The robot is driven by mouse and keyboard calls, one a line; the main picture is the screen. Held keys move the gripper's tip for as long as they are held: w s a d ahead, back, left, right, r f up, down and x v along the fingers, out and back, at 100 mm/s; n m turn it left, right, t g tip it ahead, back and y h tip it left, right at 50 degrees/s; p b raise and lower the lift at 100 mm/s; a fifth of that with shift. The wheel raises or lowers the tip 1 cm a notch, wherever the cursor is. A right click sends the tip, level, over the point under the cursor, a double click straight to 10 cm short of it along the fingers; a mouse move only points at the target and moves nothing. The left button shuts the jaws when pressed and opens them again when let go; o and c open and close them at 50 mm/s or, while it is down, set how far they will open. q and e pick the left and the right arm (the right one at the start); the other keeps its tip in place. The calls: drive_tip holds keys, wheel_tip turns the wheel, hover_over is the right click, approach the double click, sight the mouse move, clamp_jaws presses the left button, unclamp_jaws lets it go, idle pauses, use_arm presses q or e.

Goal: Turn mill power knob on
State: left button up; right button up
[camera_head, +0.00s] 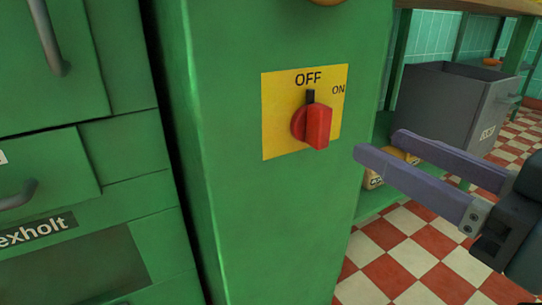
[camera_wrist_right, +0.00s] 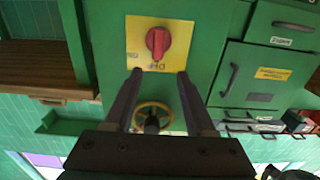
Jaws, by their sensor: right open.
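The red power knob (camera_head: 313,125) sits on a yellow plate (camera_head: 279,136) on the green mill panel (camera_head: 262,215). The plate reads OFF at the top and ON at the upper right. The knob's black pointer is at OFF. My right gripper (camera_head: 376,144) is open and empty, to the right of the knob and apart from it. In the right wrist view the knob (camera_wrist_right: 158,43) and plate (camera_wrist_right: 135,40) appear upside down, beyond the fingertips (camera_wrist_right: 160,72). My left gripper is not in view.
Green drawers with metal handles (camera_head: 18,195) stand at the left. A grey bin (camera_head: 440,98) stands behind my right gripper, under a table. A round wheel (camera_wrist_right: 153,116) shows between my fingers in the wrist view. The checkered floor (camera_head: 413,262) at lower right is clear.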

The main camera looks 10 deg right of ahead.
sight(327, 124)
use_arm(q)
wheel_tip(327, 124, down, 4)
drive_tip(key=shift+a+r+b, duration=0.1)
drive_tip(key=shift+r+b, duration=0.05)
drive_tip(key=shift+b, duration=1.1)
use_arm(e)
drive_tip(key=x, duration=1)
drive_tip(key=shift+w+d+f, duration=0.1)
drive_tip(key=shift+d+f, duration=0.15)
drive_tip(key=shift+f, duration=0.15)
clamp_jaws()
